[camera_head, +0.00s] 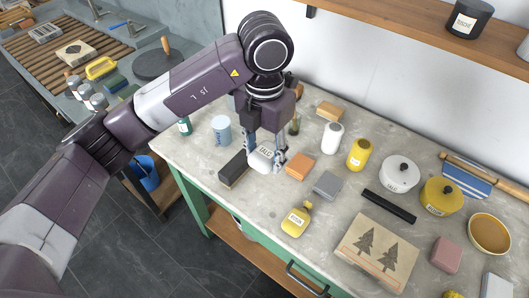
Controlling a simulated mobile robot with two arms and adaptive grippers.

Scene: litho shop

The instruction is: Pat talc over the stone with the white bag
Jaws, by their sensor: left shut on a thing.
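The white bag (260,160), with dark lettering, is between the fingers of my left gripper (265,163). My left gripper is shut on it, low over the left part of the worktable. I cannot tell whether the bag touches the table. The stone (352,251) is a pale flat slab with two dark trees drawn on its top. It lies near the front edge, to the right of and nearer than the gripper, apart from the bag. A lidded white pot (398,175) stands behind the stone. My right gripper is out of view.
Grey (327,185) and orange (299,166) blocks lie between bag and stone. A pink block (446,255) and amber bowl (489,234) are right.

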